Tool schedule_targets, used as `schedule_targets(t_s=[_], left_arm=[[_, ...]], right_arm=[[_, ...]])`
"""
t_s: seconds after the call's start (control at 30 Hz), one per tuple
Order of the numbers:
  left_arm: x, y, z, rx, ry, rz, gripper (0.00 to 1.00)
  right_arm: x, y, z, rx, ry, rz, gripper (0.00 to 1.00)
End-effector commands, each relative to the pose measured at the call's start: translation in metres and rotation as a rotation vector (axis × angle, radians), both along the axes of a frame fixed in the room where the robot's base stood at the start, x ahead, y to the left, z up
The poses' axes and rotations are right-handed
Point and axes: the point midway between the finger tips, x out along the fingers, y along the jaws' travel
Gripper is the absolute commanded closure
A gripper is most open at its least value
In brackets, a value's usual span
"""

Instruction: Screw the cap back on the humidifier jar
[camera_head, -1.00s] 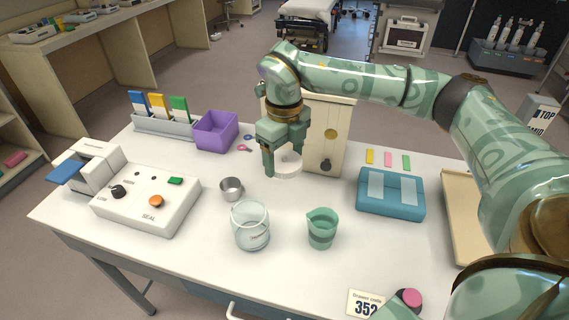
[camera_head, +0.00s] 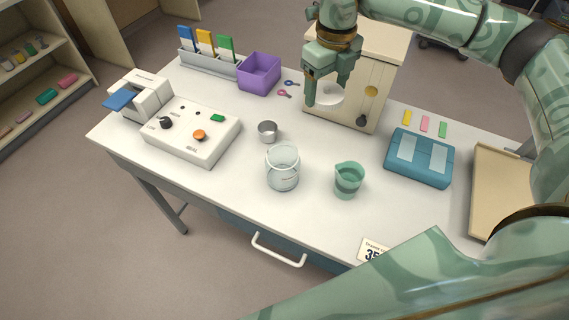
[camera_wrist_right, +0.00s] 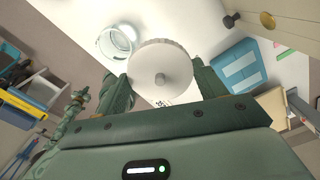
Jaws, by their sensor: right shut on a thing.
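The humidifier jar (camera_head: 283,170) is a clear glass jar standing upright with its mouth open on the white table. It also shows in the right wrist view (camera_wrist_right: 116,42). My right gripper (camera_head: 326,94) is shut on the cap (camera_head: 330,97), a pale round disc with a ridged edge. In the right wrist view the cap (camera_wrist_right: 160,64) sits between the two fingertips, with a small knob at its centre. The gripper holds the cap above the table, behind and right of the jar, in front of the cream cabinet. Cap and jar are apart. My left gripper is not seen.
A green beaker (camera_head: 348,180) stands right of the jar and a small metal cup (camera_head: 267,131) behind it. A sealing machine (camera_head: 192,132) is at left, a purple bin (camera_head: 259,74) at the back. The cream cabinet (camera_head: 388,75) and a teal case (camera_head: 419,158) are right.

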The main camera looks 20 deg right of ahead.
Motion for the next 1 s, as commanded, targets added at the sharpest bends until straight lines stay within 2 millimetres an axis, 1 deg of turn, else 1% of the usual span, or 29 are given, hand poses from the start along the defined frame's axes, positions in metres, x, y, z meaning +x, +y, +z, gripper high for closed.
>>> schedule_targets(t_s=[0.07,0.13,0.17,0.27,0.37,0.4,0.47,0.5,0.57,0.6,0.67,0.7,0.8,0.9,1.0], left_arm=[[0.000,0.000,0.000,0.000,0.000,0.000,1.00],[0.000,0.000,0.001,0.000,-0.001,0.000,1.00],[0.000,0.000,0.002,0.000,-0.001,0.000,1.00],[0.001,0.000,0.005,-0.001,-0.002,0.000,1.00],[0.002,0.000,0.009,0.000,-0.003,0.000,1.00],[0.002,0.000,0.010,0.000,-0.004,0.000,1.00],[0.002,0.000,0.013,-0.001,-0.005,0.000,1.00],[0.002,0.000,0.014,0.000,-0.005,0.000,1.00],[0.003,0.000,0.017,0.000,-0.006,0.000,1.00],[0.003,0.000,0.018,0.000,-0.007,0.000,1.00],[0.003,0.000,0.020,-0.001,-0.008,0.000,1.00],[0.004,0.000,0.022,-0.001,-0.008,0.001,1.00],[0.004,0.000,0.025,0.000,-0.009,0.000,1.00],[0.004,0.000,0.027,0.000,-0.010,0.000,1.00],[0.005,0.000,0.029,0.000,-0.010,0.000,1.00]], right_arm=[[0.000,0.001,0.000,0.000,-0.001,0.020,0.51],[-0.002,0.003,0.001,-0.003,-0.003,0.087,0.51],[-0.003,0.005,0.001,-0.005,-0.005,0.136,0.51],[-0.010,0.014,0.003,-0.013,-0.007,0.380,0.51],[-0.020,0.026,0.005,-0.025,-0.008,0.723,0.51],[-0.025,0.031,0.005,-0.029,-0.007,0.876,0.51],[-0.032,0.038,0.005,-0.036,-0.007,1.105,0.51],[-0.037,0.043,0.005,-0.038,-0.003,1.257,0.51],[-0.046,0.049,0.005,-0.042,-0.001,1.485,0.51],[-0.052,0.054,0.005,-0.041,0.001,1.638,0.51],[-0.061,0.059,0.004,-0.041,0.004,1.862,0.51],[-0.067,0.063,0.004,-0.039,0.006,2.004,0.51],[-0.081,0.070,0.004,-0.031,0.008,2.331,0.51],[-0.093,0.075,0.003,-0.020,0.007,2.596,0.51],[-0.102,0.079,0.002,-0.008,0.004,2.782,0.51]])
